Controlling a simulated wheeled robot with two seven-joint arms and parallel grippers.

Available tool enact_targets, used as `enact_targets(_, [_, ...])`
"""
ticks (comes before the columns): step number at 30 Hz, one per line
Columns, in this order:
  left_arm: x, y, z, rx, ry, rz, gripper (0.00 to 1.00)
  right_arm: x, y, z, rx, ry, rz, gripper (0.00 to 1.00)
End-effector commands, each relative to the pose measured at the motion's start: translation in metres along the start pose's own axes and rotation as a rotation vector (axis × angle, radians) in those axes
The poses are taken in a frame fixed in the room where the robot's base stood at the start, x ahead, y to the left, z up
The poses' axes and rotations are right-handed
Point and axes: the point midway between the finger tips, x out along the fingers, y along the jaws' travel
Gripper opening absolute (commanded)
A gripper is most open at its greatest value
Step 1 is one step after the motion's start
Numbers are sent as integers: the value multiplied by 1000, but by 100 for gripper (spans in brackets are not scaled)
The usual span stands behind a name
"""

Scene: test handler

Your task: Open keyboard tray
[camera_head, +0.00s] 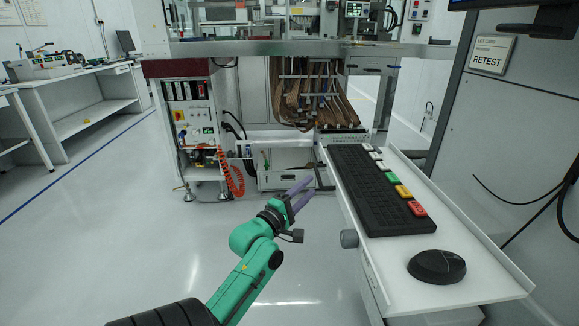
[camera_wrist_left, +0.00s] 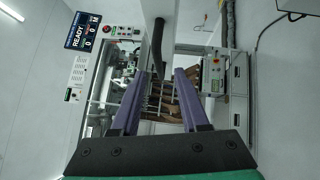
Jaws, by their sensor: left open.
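The keyboard tray (camera_head: 487,287) is a white tray on the right of the head view, sticking out from the grey cabinet. A black keyboard (camera_head: 367,190), a row of coloured buttons (camera_head: 393,176) and a black mouse (camera_head: 437,266) rest on it. My left gripper (camera_head: 304,192) has purple fingers spread open and empty, left of the tray and apart from the knob. Its fingers also show in the left wrist view (camera_wrist_left: 160,80), with nothing between them. My right gripper is not in view.
The grey cabinet (camera_head: 530,130) with a RETEST label (camera_head: 492,55) stands at right, with loose black cables (camera_head: 540,205) on its side. A test machine (camera_head: 300,48) stands behind. A white workbench (camera_head: 75,85) is at far left. The floor left of the tray is clear.

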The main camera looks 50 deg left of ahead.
Motion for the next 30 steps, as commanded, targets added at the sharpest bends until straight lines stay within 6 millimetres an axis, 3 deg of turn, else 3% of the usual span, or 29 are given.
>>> enact_targets(6, [-54,-3,0,1,0,-5,45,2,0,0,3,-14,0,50])
enact_targets(12, [-81,-2,-1,0,1,-2,45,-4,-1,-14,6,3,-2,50])
enact_targets(30, [-84,0,0,-1,0,0,45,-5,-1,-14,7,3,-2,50])
